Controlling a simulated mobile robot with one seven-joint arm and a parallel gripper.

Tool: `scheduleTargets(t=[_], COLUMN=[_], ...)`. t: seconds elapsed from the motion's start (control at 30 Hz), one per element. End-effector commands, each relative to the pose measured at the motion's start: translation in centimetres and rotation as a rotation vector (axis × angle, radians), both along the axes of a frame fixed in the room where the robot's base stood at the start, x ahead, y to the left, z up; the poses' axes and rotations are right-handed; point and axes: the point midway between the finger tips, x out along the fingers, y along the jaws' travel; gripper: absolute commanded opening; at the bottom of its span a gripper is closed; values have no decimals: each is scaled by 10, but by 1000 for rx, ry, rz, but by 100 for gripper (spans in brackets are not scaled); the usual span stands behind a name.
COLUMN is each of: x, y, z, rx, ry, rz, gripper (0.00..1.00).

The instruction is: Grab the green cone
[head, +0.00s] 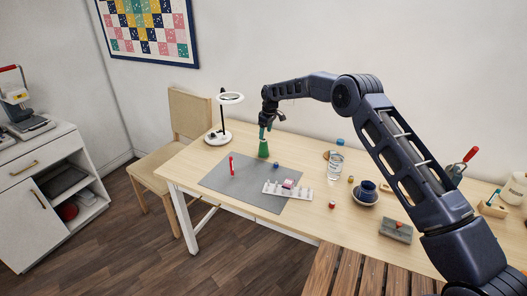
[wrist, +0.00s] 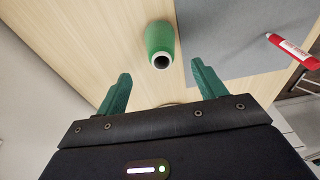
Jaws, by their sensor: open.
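The green cone (head: 263,149) stands upright on the wooden table near the back edge of the grey mat. In the wrist view the green cone (wrist: 160,42) shows its pale hollow top, beyond the fingertips and roughly centred between them. My gripper (head: 266,130) is open just above the cone in the head view. In the wrist view my gripper (wrist: 158,76) has its two green fingers spread apart with nothing between them.
A ring lamp (head: 231,98) is left of the cone. A glass (head: 335,163) stands to the right.

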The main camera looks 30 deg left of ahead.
Motion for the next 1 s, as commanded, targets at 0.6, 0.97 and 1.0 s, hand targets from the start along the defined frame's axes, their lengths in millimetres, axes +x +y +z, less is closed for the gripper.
scheduleTargets(t=[0.6,0.97,1.0], x=[-3,-2,-2], y=[12,14,14], z=[-64,-77,-77], rx=[-2,1,0], ry=[0,-1,-1], rz=[0,0,0], gripper=[70,70,62])
